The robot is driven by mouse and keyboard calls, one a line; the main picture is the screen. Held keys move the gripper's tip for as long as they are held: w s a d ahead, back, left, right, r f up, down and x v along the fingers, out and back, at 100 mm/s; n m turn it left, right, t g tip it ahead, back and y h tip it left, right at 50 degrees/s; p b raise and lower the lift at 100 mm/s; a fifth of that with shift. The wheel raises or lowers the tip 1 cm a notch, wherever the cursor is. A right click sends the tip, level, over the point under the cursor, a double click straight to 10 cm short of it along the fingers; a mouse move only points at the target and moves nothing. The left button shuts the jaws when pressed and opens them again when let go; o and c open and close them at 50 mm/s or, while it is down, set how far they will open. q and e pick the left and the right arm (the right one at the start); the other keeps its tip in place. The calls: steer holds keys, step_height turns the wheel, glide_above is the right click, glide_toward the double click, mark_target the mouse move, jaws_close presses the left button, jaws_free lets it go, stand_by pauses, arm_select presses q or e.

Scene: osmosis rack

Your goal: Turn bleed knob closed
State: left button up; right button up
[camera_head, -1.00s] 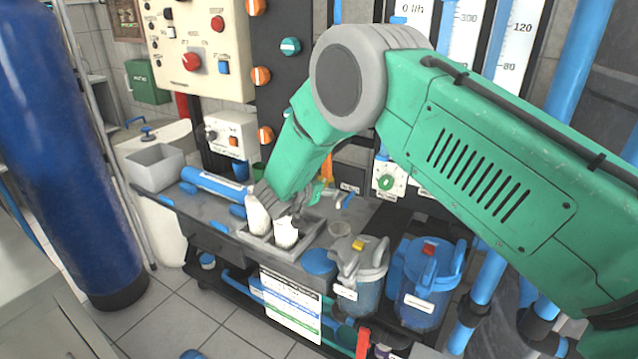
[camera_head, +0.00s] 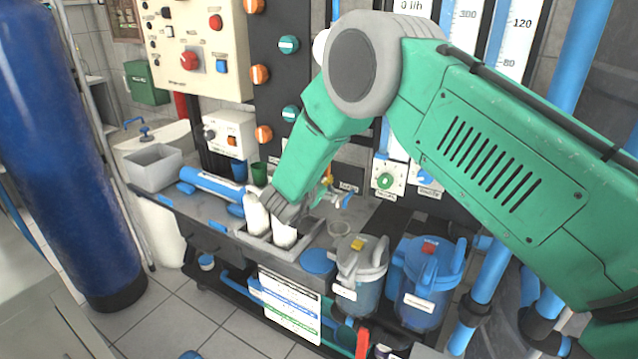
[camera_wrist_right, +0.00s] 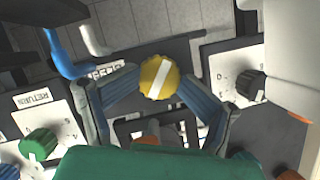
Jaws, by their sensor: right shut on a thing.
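In the right wrist view a round yellow knob (camera_wrist_right: 159,77) with a white stripe sits between the two blue-grey fingers of my right gripper (camera_wrist_right: 163,84). The fingers are shut on it from both sides. The stripe slants up to the right. I cannot read a bleed label on it. In the head view my right gripper (camera_head: 290,208) is at the end of the green arm, over the bench, and the knob in it is hidden. My left gripper is not in view.
A green knob (camera_wrist_right: 39,145) stands beside a "RETURN" label, and a black knob (camera_wrist_right: 250,84) is at the right. In the head view white bottles (camera_head: 257,217) stand in a grey tray (camera_head: 262,241) close to the gripper. Two filter housings (camera_head: 425,290) stand at the front right.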

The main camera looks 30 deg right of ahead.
steer(key=o, duration=0.7)
steer(key=shift+w+d+r, duration=0.2)
steer(key=shift+d, duration=0.1)
steer(key=shift+d+f, duration=0.1)
steer(key=shift+f, duration=0.1)
steer(key=v, duration=1.2)
